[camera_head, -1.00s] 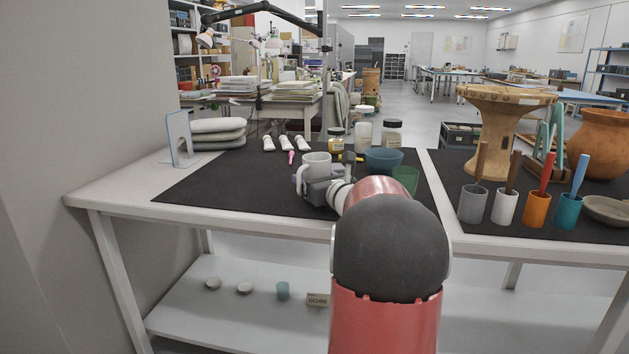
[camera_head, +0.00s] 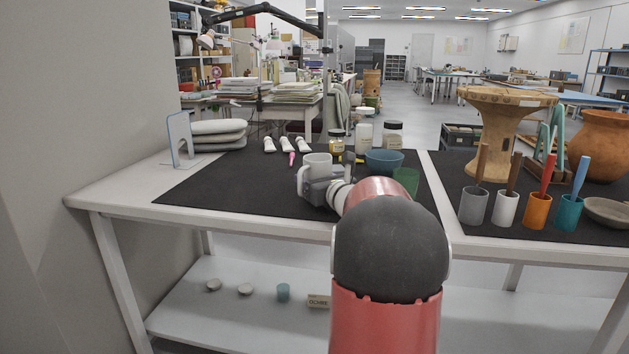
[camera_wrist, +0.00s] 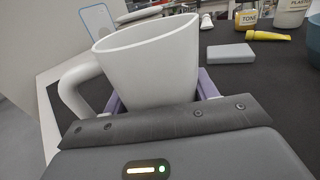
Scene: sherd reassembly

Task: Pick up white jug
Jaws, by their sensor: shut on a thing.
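The white jug (camera_head: 317,165) is near the middle of the black mat (camera_head: 230,184), with its handle toward the left. It fills the middle of the wrist view (camera_wrist: 148,65), tilted in that picture, with its open rim showing. My gripper (camera_head: 318,188) is shut on the jug, with lilac finger parts on both sides of its lower body in the wrist view (camera_wrist: 155,97). The jug's base is hidden behind the gripper, so I cannot tell whether it touches the mat.
Jars (camera_head: 392,135), a blue bowl (camera_head: 384,161) and a green cup (camera_head: 405,180) stand close on the right. A grey block (camera_wrist: 231,53) lies beyond the jug. The mat's left part is clear.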

